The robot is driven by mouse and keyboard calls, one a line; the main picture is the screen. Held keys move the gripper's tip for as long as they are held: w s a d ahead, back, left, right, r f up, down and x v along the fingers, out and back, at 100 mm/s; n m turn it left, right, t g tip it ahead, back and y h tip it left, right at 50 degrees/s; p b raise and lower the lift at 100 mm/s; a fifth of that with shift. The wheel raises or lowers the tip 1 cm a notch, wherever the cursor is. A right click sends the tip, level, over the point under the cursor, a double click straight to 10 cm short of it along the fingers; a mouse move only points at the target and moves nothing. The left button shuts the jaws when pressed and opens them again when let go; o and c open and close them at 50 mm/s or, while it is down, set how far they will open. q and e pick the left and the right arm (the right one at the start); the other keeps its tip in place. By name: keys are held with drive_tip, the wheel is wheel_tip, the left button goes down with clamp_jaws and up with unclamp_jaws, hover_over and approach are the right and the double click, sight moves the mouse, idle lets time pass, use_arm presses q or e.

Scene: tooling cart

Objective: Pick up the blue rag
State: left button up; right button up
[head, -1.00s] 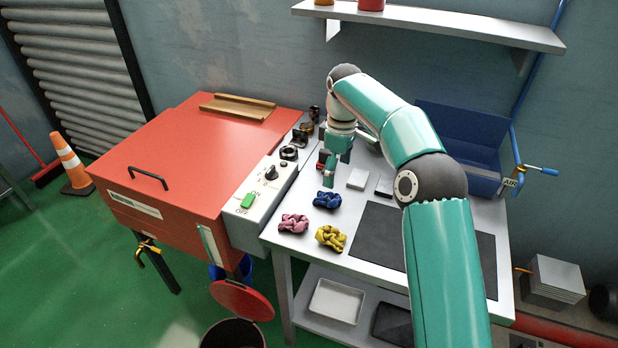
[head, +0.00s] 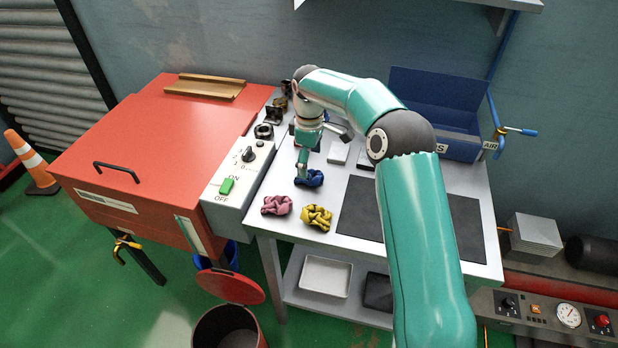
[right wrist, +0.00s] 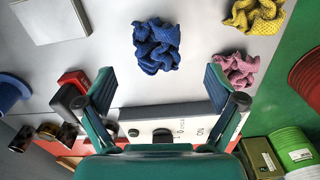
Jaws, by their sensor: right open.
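The blue rag (head: 309,178) is a crumpled, knotted bundle on the grey cart top, behind the pink rag (head: 276,205) and the yellow rag (head: 317,217). My right gripper (head: 303,172) is over the cart at the blue rag and partly covers it in the head view. In the right wrist view, the blue rag (right wrist: 157,46) lies beyond the fingertips, roughly between their lines. That gripper (right wrist: 158,80) is open, with nothing between its fingers. The pink rag (right wrist: 236,69) and yellow rag (right wrist: 258,14) show to the right there. My left gripper is not in view.
A red cabinet (head: 150,150) with a switch panel (head: 233,172) stands left of the rags. A dark mat (head: 358,208) lies to their right, and a blue bin (head: 436,135) stands behind. Small black and red items sit near my gripper.

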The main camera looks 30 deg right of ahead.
sight(310, 173)
drive_tip(key=shift+w+f, duration=0.15)
drive_tip(key=shift+f, duration=0.5)
drive_tip(key=f+p, duration=0.1)
drive_tip(key=f, duration=0.3)
drive_tip(key=shift+d+f, duration=0.15)
drive_tip(key=shift+d, duration=0.05)
drive_tip(key=c, duration=0.8)
